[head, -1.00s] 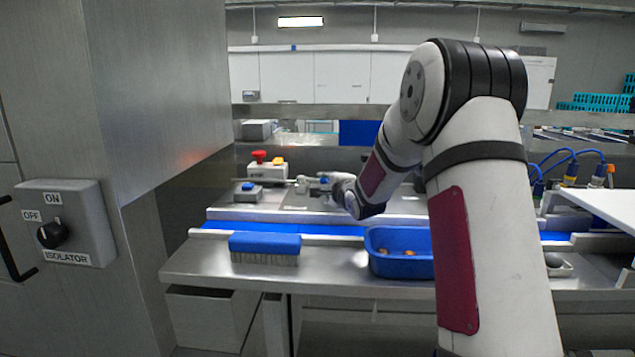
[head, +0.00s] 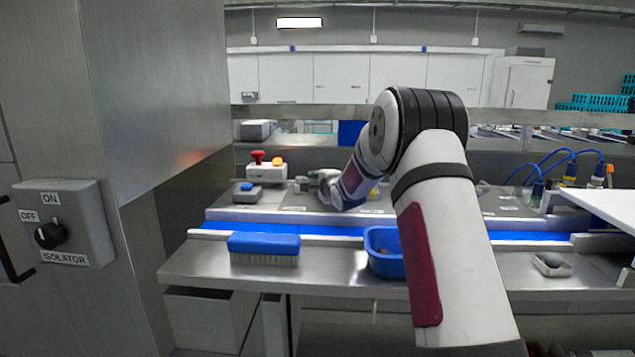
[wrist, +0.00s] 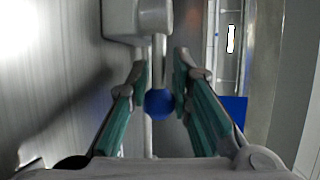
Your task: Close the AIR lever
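The wrist view shows a lever with a blue ball knob (wrist: 160,104) on a thin metal rod, which runs from a grey body (wrist: 138,20). I see no AIR label, so I take this as the AIR lever. My gripper (wrist: 161,68) has its green-padded fingers apart, one on each side of the rod and ball. In the head view my gripper (head: 305,183) is small, beside the control boxes behind the blue belt, and the lever cannot be made out there.
A white box (head: 266,172) with red and yellow buttons and a grey box (head: 248,194) with a blue button stand left of my gripper. A blue brush (head: 264,244) and a blue tray (head: 383,262) lie in front. An isolator switch (head: 62,224) is on the left cabinet.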

